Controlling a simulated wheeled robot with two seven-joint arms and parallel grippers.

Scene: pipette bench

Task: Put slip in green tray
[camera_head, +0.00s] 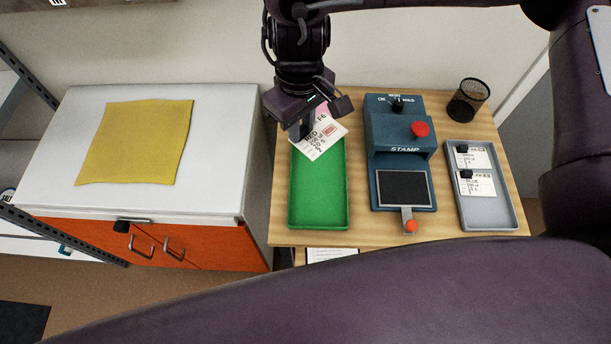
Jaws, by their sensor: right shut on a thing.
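The slip (321,138) is a white and pink paper card with printed text and a red mark. It is tilted over the far end of the green tray (319,222). My right gripper (308,130) is shut on the slip and holds it there; I cannot tell whether the slip touches the tray. The rest of the green tray is empty. The gripper hides the tray's far left corner. My left gripper is not in view.
A blue stamp machine (398,137) with a red knob stands right of the green tray. A grey tray (490,216) with two slips (478,183) lies farther right, near a black mesh cup (468,100). A white cabinet with a yellow cloth (136,142) stands left.

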